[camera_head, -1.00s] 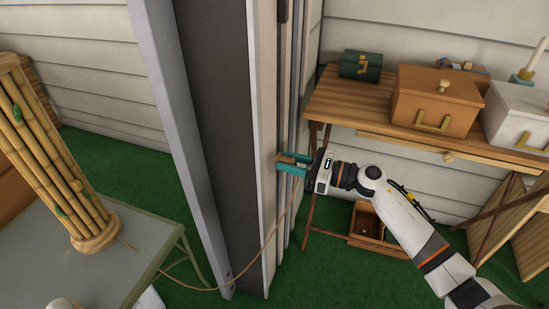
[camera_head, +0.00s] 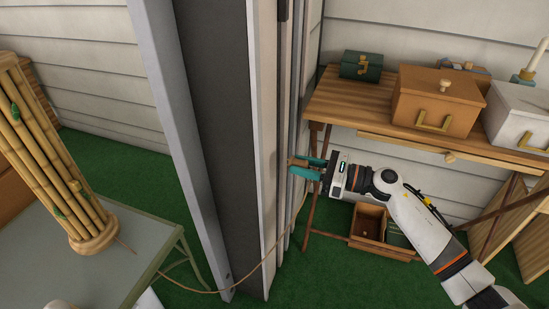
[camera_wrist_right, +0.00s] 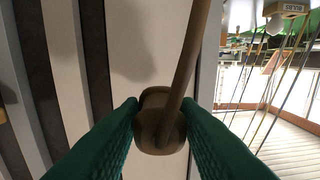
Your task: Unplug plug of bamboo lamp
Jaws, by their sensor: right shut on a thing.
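The bamboo lamp (camera_head: 48,150) stands at the left on a grey-green table (camera_head: 120,272). Its thin tan cord (camera_head: 262,262) hangs off the table, sags low past the pale post and rises to my right gripper (camera_head: 302,168). That gripper's teal fingers are shut on the brown plug (camera_wrist_right: 160,118), which fills the gap between the fingertips in the wrist view. The cord runs upward from the plug there. The plug seems to stand off the pale panel (camera_wrist_right: 150,45), with a shadow on it. No socket is visible. My left gripper is not in view.
The tall door frame (camera_head: 190,150) stands between lamp and gripper. At right, a wooden bench (camera_head: 330,105) holds a green box (camera_head: 361,65), an orange-brown box (camera_head: 437,97) and a white box (camera_head: 517,115). An open wooden crate (camera_head: 370,222) sits below. Green floor is clear around.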

